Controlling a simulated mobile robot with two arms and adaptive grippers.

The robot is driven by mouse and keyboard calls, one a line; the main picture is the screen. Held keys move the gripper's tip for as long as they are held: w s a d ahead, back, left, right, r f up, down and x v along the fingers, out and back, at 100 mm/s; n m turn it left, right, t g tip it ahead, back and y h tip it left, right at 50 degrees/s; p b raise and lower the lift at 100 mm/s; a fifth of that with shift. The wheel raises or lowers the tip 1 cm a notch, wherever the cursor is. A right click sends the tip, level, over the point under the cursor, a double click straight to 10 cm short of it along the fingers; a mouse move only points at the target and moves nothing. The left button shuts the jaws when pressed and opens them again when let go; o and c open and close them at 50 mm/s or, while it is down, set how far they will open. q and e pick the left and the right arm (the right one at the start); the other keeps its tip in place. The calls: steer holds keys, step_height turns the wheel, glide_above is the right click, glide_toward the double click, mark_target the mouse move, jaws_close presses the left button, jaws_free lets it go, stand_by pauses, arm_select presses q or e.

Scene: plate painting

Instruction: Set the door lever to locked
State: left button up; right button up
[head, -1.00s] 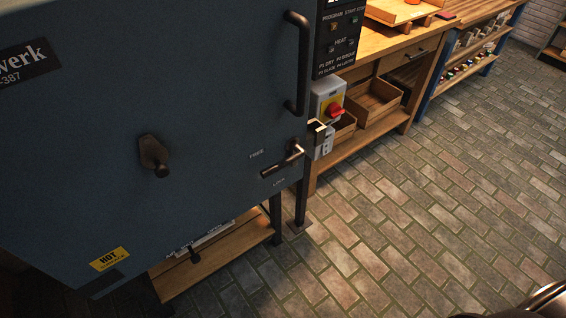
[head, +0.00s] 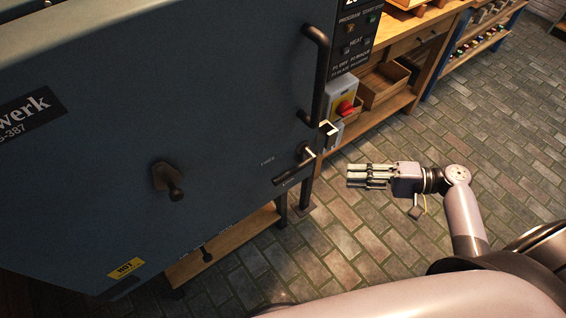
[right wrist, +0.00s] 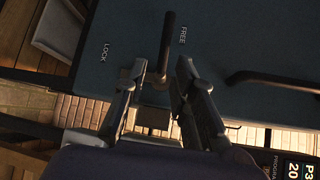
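The door lever (head: 292,169) is a dark handle on the kiln door near its right edge. It extends left from its pivot in the head view. The right wrist view shows the lever (right wrist: 166,45) between the LOCK label (right wrist: 105,52) and the FREE label (right wrist: 182,36), closer to FREE. My right gripper (head: 352,176) is to the right of the lever, apart from it. In the right wrist view my right gripper (right wrist: 155,72) has its fingers spread, with the lever seen beyond and between them. My left gripper is out of view.
A long door handle (head: 316,75) stands above the lever. A grey switch box with a red knob (head: 345,107) is close by, right of the door. A wooden workbench (head: 410,45) stands behind. The brick floor (head: 350,245) is open to the right.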

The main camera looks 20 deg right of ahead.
steer(key=r, duration=0.1)
steer(key=p, duration=0.4)
glide_toward(288, 174)
steer(key=x, duration=0.7)
steer(key=f+x, duration=0.1)
steer(key=x, duration=0.2)
steer(key=shift+w, duration=0.3)
jaws_close()
